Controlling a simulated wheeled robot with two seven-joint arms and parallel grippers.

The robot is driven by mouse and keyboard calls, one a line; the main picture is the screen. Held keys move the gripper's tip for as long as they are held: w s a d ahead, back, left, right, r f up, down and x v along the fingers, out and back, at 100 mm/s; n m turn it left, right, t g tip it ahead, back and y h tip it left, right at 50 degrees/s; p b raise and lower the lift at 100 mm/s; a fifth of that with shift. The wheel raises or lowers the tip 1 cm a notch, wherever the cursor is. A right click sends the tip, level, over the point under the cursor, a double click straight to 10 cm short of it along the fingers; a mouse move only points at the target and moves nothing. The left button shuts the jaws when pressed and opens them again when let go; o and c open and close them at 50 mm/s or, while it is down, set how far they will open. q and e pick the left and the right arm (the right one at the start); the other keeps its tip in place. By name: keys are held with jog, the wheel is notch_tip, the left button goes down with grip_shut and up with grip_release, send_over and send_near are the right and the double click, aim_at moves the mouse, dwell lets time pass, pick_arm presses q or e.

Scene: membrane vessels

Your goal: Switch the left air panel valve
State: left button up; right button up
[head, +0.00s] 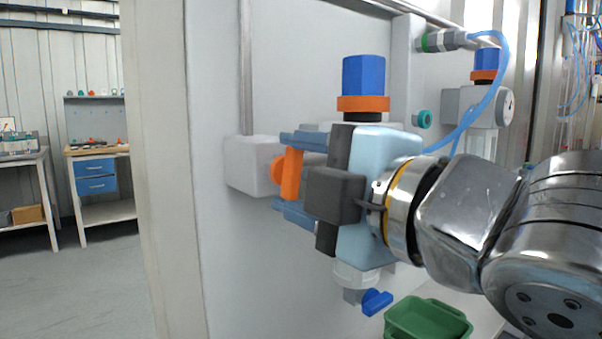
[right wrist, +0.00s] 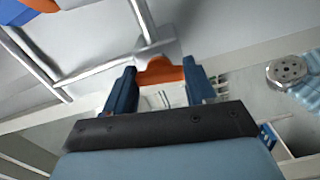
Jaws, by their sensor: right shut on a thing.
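The left air panel valve shows in the head view as a pale grey block (head: 252,166) on the white panel, with an orange handle (head: 291,174) on its right side. My right gripper (head: 279,171) reaches in from the right, its two blue fingers above and below the orange handle, shut on it. In the right wrist view the orange handle (right wrist: 160,71) sits between the two blue fingertips (right wrist: 160,84). The gripper body hides part of the fittings behind it. My left gripper is not in view.
A blue knob with an orange ring (head: 364,103) rises just behind my gripper. A second regulator with a gauge (head: 506,106) and a blue air hose (head: 487,100) are to the right. A green bin (head: 428,321) is below. A workbench (head: 98,150) stands far left across open floor.

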dwell(0.3)
jog(key=o, duration=1)
jog(key=shift+o, duration=0.2)
jog(key=shift+s, duration=0.1)
jog(key=b+v, duration=0.1)
jog(key=v, duration=1.2)
jog(key=shift+s+d, duration=0.25)
